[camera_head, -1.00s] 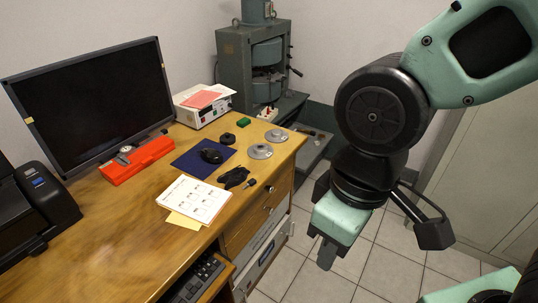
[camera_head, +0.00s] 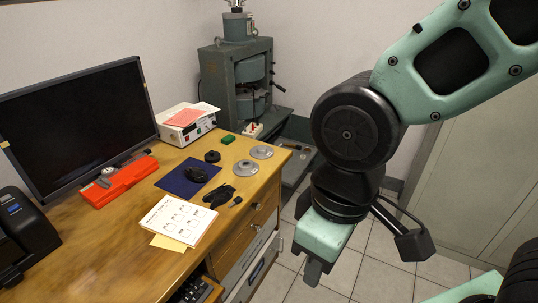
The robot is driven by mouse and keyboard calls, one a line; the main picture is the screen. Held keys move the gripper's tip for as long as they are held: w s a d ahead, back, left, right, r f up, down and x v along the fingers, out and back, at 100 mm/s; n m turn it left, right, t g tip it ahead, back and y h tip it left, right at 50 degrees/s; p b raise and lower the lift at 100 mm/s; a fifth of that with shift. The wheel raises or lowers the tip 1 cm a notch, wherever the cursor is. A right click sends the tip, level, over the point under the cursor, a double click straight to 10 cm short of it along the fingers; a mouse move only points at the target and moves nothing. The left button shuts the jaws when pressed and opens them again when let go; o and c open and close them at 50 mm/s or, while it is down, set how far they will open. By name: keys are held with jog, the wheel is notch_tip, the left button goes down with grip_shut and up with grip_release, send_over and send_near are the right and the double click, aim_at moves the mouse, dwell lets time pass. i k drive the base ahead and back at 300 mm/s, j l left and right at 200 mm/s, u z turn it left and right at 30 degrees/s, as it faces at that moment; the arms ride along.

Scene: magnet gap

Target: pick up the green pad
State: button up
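The green pad (camera_head: 228,139) is a small green block lying on the wooden desk near its far right end, in front of the white instrument box. My gripper (camera_head: 314,272) hangs in front of the desk's right side, over the floor, well apart from the pad. Its finger part points down. I see it from one side, so I cannot tell whether the fingers are open or shut.
Around the pad on the desk (camera_head: 110,235) are a black round knob (camera_head: 212,157), two grey metal discs (camera_head: 246,168) and a mouse (camera_head: 197,174) on a blue mat (camera_head: 172,183). The white instrument box (camera_head: 188,128) and green magnet machine (camera_head: 218,85) stand behind. Tiled floor lies right.

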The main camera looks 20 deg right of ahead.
aim_at(229, 139)
jog(key=i+l+u, duration=0.1)
jog(key=u, duration=0.3)
jog(key=l+u, duration=0.1)
jog(key=u, duration=0.35)
jog(key=i+l+u, duration=0.1)
jog(key=u, duration=0.3)
jog(key=l+u, duration=0.2)
jog(key=u, duration=0.25)
jog(key=l+u, duration=0.2)
jog(key=l, duration=0.45)
jog(key=l+u, duration=0.25)
jog(key=l, duration=0.35)
jog(key=l+u, duration=0.2)
jog(key=l, duration=0.45)
jog(key=k+l+u, duration=0.2)
jog(key=l, duration=0.8)
jog(key=k+l, duration=0.1)
jog(key=l, duration=0.35)
